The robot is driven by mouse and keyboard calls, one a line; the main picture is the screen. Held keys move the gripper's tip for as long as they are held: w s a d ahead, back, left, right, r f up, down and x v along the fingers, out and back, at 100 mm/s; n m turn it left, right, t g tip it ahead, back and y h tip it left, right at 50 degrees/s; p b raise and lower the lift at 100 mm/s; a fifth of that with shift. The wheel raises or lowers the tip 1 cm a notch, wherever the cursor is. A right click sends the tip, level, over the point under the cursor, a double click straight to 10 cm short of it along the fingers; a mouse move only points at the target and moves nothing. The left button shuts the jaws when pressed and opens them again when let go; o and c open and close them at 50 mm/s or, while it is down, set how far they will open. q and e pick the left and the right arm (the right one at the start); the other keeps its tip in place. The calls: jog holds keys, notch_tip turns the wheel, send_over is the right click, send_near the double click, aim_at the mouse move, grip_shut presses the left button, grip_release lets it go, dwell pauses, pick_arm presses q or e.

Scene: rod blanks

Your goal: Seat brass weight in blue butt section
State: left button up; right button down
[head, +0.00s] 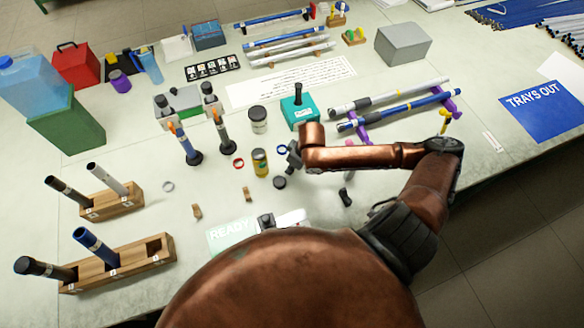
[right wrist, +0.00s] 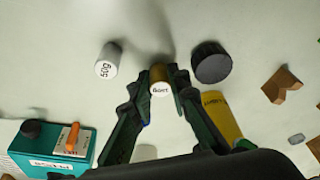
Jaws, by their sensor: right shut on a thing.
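In the right wrist view a small brass weight (right wrist: 159,76) with a white labelled end face sits between the fingertips of my right gripper (right wrist: 158,90), which is shut on it. In the head view my right gripper (head: 293,156) is above the middle of the table, and the weight cannot be made out there. The blue butt section (head: 94,246) stands tilted in the front wooden block (head: 120,267) at the lower left, far from the gripper. My left gripper is not in view.
A yellow jar (head: 260,162), a black round cap (right wrist: 211,62) and a white 50g weight (right wrist: 108,60) are near the right gripper. A teal box (head: 299,112) stands behind. Upright tubes (head: 186,146) and a second wooden block (head: 111,204) stand toward the left.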

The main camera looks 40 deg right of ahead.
jog(key=shift+f, duration=0.2)
jog(key=c, duration=1.8)
grip_release()
